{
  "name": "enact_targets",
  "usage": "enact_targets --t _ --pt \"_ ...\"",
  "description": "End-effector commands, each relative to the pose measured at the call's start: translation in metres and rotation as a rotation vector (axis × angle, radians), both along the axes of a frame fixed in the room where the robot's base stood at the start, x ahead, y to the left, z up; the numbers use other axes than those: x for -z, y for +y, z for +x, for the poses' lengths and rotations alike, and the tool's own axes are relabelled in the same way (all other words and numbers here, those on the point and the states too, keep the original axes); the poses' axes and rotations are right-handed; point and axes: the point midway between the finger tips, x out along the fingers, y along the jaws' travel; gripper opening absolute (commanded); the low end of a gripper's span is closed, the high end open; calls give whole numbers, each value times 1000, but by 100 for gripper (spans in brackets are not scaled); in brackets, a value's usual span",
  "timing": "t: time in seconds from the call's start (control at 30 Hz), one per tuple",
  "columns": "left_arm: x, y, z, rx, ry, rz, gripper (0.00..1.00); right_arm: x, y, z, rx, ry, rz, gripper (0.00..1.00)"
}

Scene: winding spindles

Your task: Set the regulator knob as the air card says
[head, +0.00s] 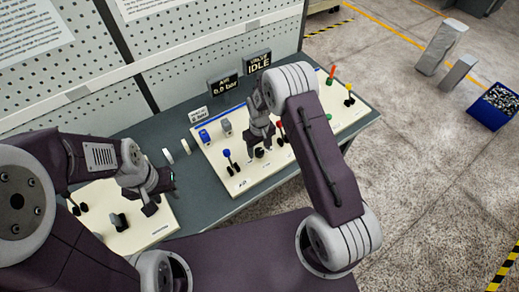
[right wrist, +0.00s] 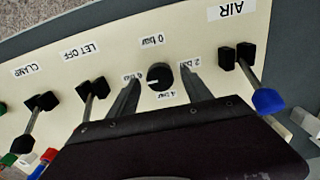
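The regulator knob (right wrist: 160,76) is round and black with a white mark. In the right wrist view it sits among upside-down labels for 0, 2, 4 and 6 bar, and its mark seems to point left, towards 6 bar. My right gripper (right wrist: 161,80) is open, one finger on each side of the knob; contact cannot be told. In the head view my right gripper (head: 261,138) hangs over the panel. The small white air card (head: 198,115) stands at the panel's back; its digit is too small to read. My left gripper (head: 158,195) looks open and empty above the left panel.
The air display (head: 223,86) reads 0.0 bar and the valve display (head: 258,62) reads IDLE. The cream panel (head: 240,184) carries a blue-tipped lever (right wrist: 268,101) labelled AIR beside the knob, and LET OFF and CLAMP levers on the other side. A blue crate (head: 491,110) stands on the floor.

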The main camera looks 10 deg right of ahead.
Motion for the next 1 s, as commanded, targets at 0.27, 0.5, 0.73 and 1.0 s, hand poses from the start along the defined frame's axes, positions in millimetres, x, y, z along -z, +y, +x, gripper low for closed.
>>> enact_targets --t 0.27,0.5,0.73,1.0 --pt "1 0 0 0 0 0 36 1 0 -2 -1 6 -1 57" --pt "14 0 0 0 0 0 36 -40 0 -1 -1 -1 0 57" --pt "21 0 0 0 0 0 36 -82 0 -1 -1 2 -1 57" --pt "21 0 0 0 0 0 36 -90 0 -2 -1 5 -1 57"
